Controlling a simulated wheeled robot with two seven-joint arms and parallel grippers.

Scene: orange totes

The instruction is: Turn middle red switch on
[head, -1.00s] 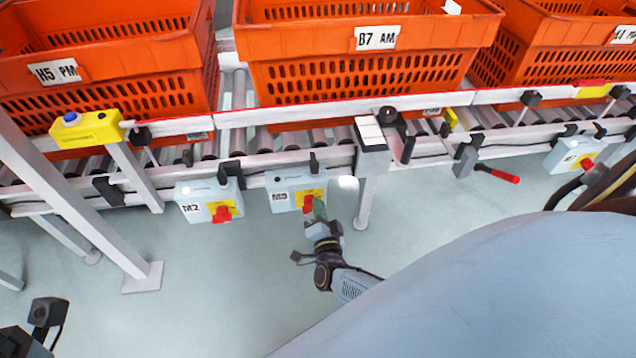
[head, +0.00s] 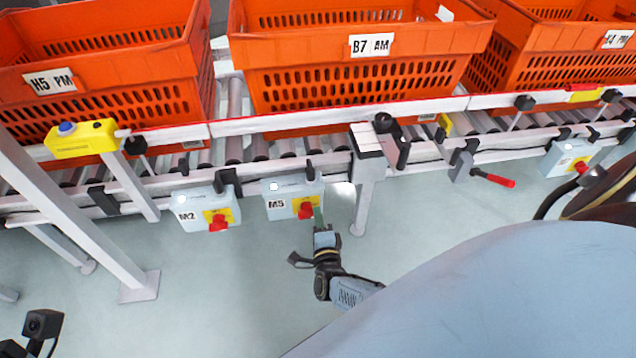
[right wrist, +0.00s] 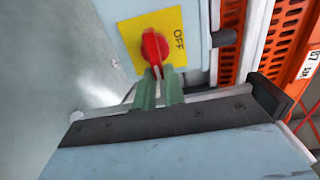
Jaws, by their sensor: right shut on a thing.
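The middle red switch (head: 305,210) sits on the yellow plate of the grey box marked M5 (head: 279,203), under the conveyor rail. In the right wrist view the red knob (right wrist: 153,47) stands on its yellow plate (right wrist: 176,22), with the word OFF beside it. My right gripper (head: 319,214) reaches the knob from below. Its green fingers (right wrist: 157,82) are close together, shut on the knob's lower end. My left gripper's fingers do not show; only a black part of mine is at the lower left.
The M2 box with its red switch (head: 218,223) hangs to the left, and another switch box (head: 566,158) to the right. A red-handled lever (head: 495,179) sticks out at the right. Orange totes (head: 360,85) stand on the conveyor. The floor below is clear.

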